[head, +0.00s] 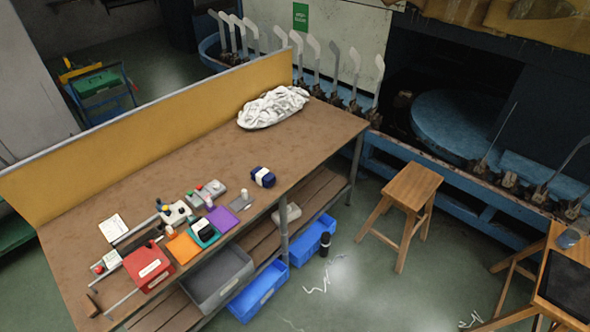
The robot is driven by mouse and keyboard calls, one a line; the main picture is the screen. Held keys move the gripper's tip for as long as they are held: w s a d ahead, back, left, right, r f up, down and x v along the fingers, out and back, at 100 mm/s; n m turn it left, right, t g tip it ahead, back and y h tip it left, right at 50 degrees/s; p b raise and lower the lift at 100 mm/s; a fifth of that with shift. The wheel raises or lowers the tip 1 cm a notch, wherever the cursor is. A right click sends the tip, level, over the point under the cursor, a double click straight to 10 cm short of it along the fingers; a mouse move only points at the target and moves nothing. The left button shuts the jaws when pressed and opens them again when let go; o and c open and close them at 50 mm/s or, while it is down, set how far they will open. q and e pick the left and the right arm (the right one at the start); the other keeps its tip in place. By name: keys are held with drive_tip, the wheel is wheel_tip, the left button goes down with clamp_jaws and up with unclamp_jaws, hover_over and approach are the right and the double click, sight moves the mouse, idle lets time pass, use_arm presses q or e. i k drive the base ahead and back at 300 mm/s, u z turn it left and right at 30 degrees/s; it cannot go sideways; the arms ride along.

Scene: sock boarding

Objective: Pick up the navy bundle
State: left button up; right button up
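The navy bundle (269,182) is a small dark blue roll with a white band around it. It lies on the brown workbench (180,162), close to its front edge and right of the bench's middle. Clear bench top surrounds it, and nothing touches it. Neither of my grippers shows in the head view.
A white heap (273,107) lies at the bench's far right. Left of the bundle are a purple sheet (222,219), a teal tray (204,235), a red box (149,268) and small items. A yellow back panel (150,135) borders the bench. A wooden stool (411,187) stands right.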

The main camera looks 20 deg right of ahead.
sight(263, 176)
drive_tip(key=z, duration=0.3)
drive_tip(key=i, duration=0.8)
drive_tip(key=u, duration=0.55)
drive_tip(key=i, duration=0.6)
drive_tip(key=u, duration=0.55)
